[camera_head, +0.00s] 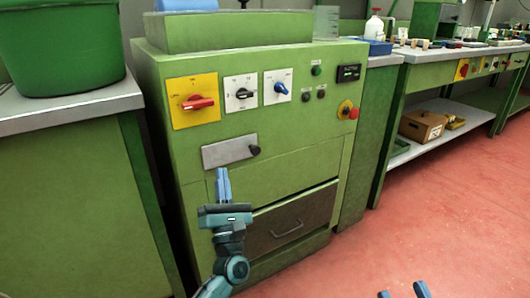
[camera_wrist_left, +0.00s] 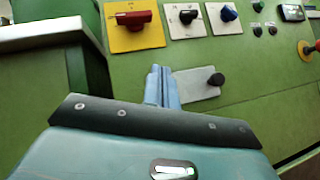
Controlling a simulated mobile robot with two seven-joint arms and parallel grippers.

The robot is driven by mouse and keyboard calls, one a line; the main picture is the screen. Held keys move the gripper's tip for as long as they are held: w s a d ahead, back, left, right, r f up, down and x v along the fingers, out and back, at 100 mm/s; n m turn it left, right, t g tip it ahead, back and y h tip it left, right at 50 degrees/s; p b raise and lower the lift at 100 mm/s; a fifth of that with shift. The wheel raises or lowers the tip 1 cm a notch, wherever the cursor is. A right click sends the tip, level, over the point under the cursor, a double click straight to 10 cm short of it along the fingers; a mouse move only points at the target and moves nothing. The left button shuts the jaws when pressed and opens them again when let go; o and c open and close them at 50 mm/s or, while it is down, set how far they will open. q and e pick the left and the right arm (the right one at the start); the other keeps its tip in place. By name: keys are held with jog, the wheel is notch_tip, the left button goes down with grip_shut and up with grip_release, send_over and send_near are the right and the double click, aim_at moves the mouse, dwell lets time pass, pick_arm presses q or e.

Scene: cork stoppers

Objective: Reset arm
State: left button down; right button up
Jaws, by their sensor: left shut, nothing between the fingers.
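My left gripper (camera_head: 222,173) is raised in front of the green machine cabinet (camera_head: 180,140). Its blue fingers are together and empty; they also show in the left wrist view (camera_wrist_left: 160,70). In the head view the fingertips appear just below the grey plate (camera_head: 222,152) with a black knob (camera_head: 254,151); whether they touch the cabinet I cannot tell. My right gripper (camera_head: 402,292) shows only as two blue fingertips at the bottom edge, spread apart with red floor between them. The rest of that gripper is out of view.
The cabinet has a red switch (camera_head: 197,103), black and blue dials, a red stop button (camera_head: 353,113) and a drawer (camera_head: 290,225) sitting slightly open. A green bin (camera_head: 60,45) stands on the left counter. Benches line the right; red floor (camera_head: 450,210) is clear.

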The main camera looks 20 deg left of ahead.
pick_arm(q)
jog(key=shift+r, duration=0.1)
